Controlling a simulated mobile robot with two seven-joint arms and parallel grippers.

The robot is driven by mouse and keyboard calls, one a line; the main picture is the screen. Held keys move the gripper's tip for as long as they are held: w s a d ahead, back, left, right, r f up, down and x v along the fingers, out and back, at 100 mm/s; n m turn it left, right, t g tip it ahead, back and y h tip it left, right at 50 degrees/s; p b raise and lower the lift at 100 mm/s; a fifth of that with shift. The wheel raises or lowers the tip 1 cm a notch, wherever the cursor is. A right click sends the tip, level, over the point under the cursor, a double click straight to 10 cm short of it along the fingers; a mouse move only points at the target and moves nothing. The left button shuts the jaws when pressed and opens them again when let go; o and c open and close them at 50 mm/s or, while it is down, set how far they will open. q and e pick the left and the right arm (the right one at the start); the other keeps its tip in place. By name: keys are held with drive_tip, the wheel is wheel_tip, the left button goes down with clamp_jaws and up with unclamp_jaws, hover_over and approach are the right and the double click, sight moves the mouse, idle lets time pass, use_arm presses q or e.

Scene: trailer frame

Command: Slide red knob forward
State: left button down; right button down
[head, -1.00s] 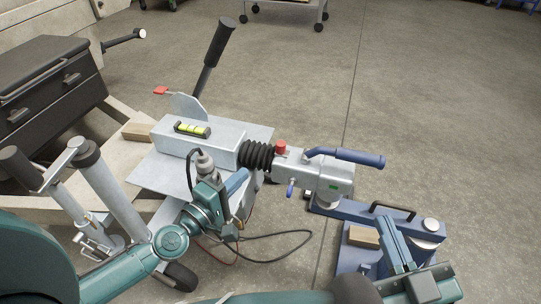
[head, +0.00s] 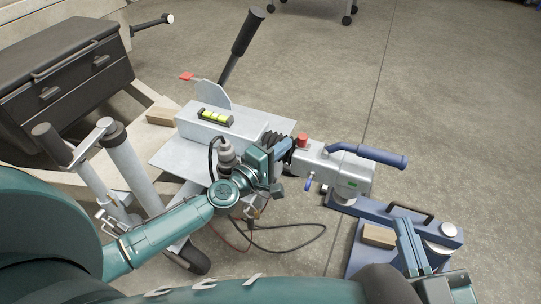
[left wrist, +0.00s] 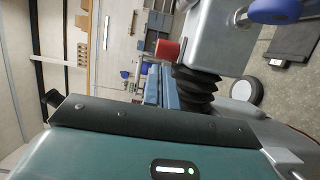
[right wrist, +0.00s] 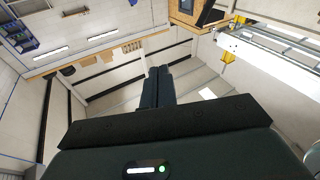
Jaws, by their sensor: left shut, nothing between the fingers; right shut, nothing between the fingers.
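The red knob (head: 302,140) stands upright on top of the grey coupling head (head: 330,165), just right of the black bellows (head: 272,139). It also shows in the left wrist view (left wrist: 167,50), close to the fingertips. My left gripper (head: 288,144) is shut and empty, with its blue fingers at the left side of the knob, above the bellows. I cannot tell whether they touch the knob. My right gripper (head: 403,224) is shut and empty at the lower right, away from the knob. Its closed fingers also show in the right wrist view (right wrist: 160,74).
A blue handle (head: 368,154) extends right from the coupling. A blue stand (head: 350,262) with a wooden block (head: 379,236) is below it. A spirit level (head: 215,117) lies on the grey housing, near a tall black-gripped lever (head: 241,45). Floor at right is clear.

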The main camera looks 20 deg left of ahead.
sight(304, 143)
use_arm(q)
drive_tip(key=shift+w+d, duration=0.25)
drive_tip(key=shift+w, duration=0.4)
drive_tip(key=shift+d+r+p, duration=0.1)
drive_tip(key=shift+d+p, duration=0.2)
drive_tip(key=shift+d, duration=0.1)
drive_tip(key=shift+d+p, duration=0.45)
drive_tip(key=shift+d, duration=0.5)
drive_tip(key=shift+s+d, duration=0.1)
